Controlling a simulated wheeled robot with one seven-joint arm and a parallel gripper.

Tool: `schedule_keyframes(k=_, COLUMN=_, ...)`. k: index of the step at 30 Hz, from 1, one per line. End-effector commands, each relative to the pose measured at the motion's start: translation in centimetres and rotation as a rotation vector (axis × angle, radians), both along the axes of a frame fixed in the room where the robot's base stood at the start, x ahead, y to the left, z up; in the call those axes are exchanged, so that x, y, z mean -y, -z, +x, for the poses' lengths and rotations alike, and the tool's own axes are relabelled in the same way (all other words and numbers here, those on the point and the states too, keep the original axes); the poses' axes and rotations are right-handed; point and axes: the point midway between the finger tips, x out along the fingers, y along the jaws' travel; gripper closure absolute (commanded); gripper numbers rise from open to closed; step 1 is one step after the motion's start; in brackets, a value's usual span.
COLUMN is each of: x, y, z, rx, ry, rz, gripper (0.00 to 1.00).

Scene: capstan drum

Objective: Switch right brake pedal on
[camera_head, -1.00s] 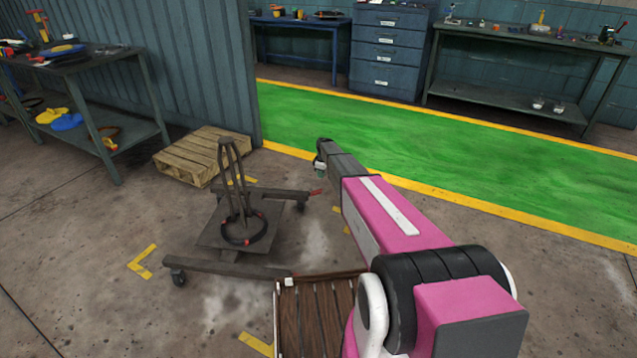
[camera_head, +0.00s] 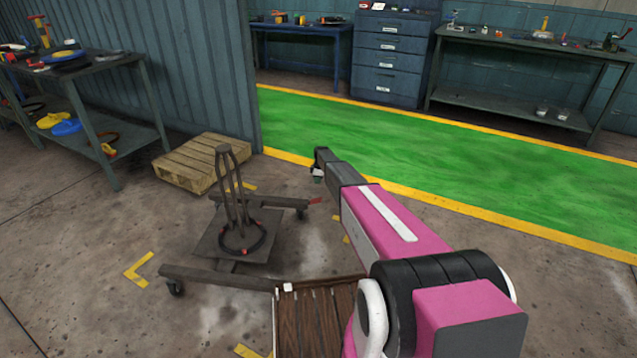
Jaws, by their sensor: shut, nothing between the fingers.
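A dark wheeled stand (camera_head: 215,277) is on the concrete floor left of my arm. It has a flat plate, tall looped upright bars (camera_head: 232,190) and a black ring with red marks (camera_head: 242,240) around their foot. A small red pedal (camera_head: 315,201) sticks out at the right end of its far bar, above a caster (camera_head: 302,214). My gripper (camera_head: 317,176) is at the arm's far end, small and partly hidden by the dark forearm. It appears just above the red pedal in the picture. Whether they touch cannot be told.
A slatted brown wooden surface (camera_head: 318,320) lies at the bottom, close to the stand's near bar. A wooden pallet (camera_head: 200,160) lies behind the stand. A workbench (camera_head: 110,72) is at the left. The green walkway (camera_head: 480,150) behind is clear.

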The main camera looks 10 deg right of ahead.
Motion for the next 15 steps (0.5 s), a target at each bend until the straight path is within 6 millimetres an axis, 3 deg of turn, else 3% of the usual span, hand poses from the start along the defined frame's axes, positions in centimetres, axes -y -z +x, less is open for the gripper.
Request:
schedule_keyframes(k=11, x=-0.7, y=7.2, z=0.4, rx=-0.001, ry=0.001, rz=0.0, gripper=1.0)
schedule_keyframes(k=15, x=0.0, y=9.0, z=0.1, rx=-0.001, ry=0.001, rz=0.0, gripper=1.0)
